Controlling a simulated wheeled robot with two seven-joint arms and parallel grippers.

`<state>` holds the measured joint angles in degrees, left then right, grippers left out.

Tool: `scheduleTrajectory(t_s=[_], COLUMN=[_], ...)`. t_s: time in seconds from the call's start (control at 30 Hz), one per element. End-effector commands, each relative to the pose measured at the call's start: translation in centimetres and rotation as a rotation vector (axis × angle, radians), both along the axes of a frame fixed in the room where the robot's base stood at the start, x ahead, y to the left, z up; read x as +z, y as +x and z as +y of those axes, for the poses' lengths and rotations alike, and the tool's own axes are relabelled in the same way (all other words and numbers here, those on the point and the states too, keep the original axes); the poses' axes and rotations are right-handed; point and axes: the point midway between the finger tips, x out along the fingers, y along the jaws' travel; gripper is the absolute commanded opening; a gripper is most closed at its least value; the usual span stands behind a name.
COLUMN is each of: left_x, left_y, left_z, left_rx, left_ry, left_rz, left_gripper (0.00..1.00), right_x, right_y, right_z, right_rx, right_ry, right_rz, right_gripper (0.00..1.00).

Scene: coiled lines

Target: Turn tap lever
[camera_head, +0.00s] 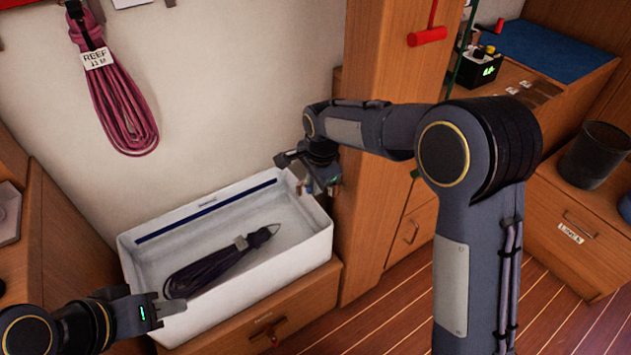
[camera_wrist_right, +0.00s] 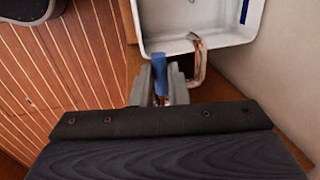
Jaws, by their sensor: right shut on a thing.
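The blue tap lever (camera_wrist_right: 160,68) stands between the finger tips of my right gripper (camera_wrist_right: 160,92) in the right wrist view, and the gripper is shut on it. The curved metallic tap spout (camera_wrist_right: 199,62) is just right of the lever and hooks over the white basin's rim. In the head view my right gripper (camera_head: 322,182) is at the basin's right end, and the lever is mostly hidden there. My left gripper (camera_head: 158,309) is low at the left, by the basin's front left corner.
The white basin (camera_head: 257,308) holds a dark coiled line (camera_head: 207,272). A pink coiled line (camera_head: 117,105) hangs on the wall above. A wooden post (camera_head: 372,225) stands right of the basin. A dark bin (camera_head: 594,154) is at the far right.

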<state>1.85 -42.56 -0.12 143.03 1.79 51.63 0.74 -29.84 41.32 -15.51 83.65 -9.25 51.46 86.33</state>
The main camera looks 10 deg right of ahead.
Motion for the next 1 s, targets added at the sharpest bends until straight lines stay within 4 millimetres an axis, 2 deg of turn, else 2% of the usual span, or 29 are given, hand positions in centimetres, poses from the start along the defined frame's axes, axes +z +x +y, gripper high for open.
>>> scheduleTrajectory(t_s=[0.2,0.23,0.4,0.73,1.0], left_x=[0.0,0.0,0.0,0.1,0.6], left_y=[0.0,0.0,0.0,0.0,0.0], left_z=[0.0,0.0,0.0,0.0,0.0], left_rx=[0.000,0.000,0.000,0.000,0.000], left_ry=[0.000,0.000,0.000,0.000,0.000], left_rz=[0.000,0.000,0.000,0.000,0.000], left_gripper=[0.36,0.36,0.36,0.36,0.36], right_x=[0.1,0.1,0.1,0.5,4.8], right_y=[0.1,0.1,0.1,0.0,-0.7], right_z=[-0.1,-0.1,0.0,0.0,-0.4], right_rx=[-0.002,-0.002,-0.001,0.000,0.000], right_ry=[0.000,0.000,0.001,0.002,0.003], right_rz=[-0.004,-0.004,-0.003,-0.004,-0.005], right_gripper=[0.00,0.15,0.36,0.36,0.36])
